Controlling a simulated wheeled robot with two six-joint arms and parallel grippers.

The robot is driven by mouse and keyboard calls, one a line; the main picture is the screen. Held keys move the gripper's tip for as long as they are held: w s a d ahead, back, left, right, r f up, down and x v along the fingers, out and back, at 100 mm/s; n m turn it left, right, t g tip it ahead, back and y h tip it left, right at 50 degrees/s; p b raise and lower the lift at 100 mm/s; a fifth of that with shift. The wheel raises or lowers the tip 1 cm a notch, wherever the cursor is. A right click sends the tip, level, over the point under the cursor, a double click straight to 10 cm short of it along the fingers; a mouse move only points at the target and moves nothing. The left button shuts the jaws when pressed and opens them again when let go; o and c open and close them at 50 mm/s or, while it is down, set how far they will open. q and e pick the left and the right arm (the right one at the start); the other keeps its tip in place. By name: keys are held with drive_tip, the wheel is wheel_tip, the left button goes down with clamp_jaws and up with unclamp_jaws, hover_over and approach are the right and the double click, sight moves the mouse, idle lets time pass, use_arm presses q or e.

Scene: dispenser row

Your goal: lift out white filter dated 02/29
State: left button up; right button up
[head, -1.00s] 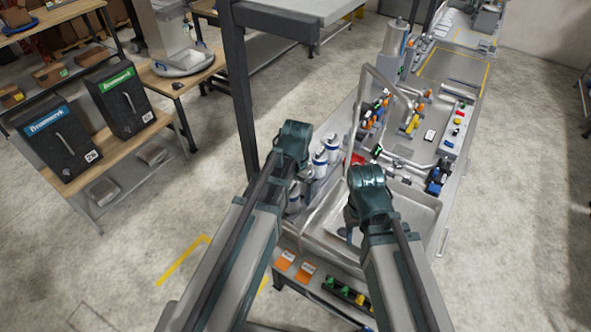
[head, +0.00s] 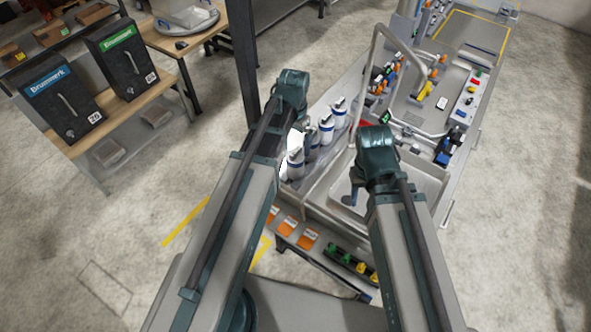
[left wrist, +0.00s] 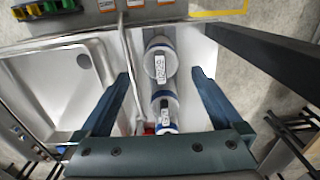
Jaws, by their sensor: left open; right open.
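A row of several white filters with dark blue bands (head: 326,126) stands on the bench, left of the sink. In the left wrist view, a nearer filter (left wrist: 160,58) and another filter (left wrist: 165,112) show from above, with white date labels too small and turned to read surely. My left gripper (left wrist: 160,76) is open above them, its fingers on either side and apart from them. In the head view its fingers are mostly hidden behind my left arm. My right gripper (head: 352,188) is open and empty over the sink, partly hidden by its arm.
The sink (head: 425,182) lies right of the filters, with a tall curved faucet pipe (head: 377,60) behind it. A dark upright post (head: 243,60) stands close left of my left arm.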

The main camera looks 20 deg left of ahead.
sight(296, 158)
use_arm(q)
drive_tip(key=shift+f+b, duration=1.3)
drive_tip(key=shift+f, duration=0.55)
use_arm(e)
drive_tip(key=shift+f, duration=1.9)
use_arm(q)
drive_tip(key=f+b, duration=0.5)
drive_tip(key=shift+w+d+f, duration=0.1)
drive_tip(key=shift+w+f, duration=0.1)
drive_tip(key=shift+w, duration=0.15)
use_arm(e)
wheel_tip(296, 158, down, 5)
drive_tip(key=shift+f, duration=0.1)
use_arm(q)
drive_tip(key=shift+r, duration=0.1)
drive_tip(key=shift+c, duration=0.4)
drive_tip(key=c, duration=1.5)
drive_tip(key=shift+r, duration=0.15)
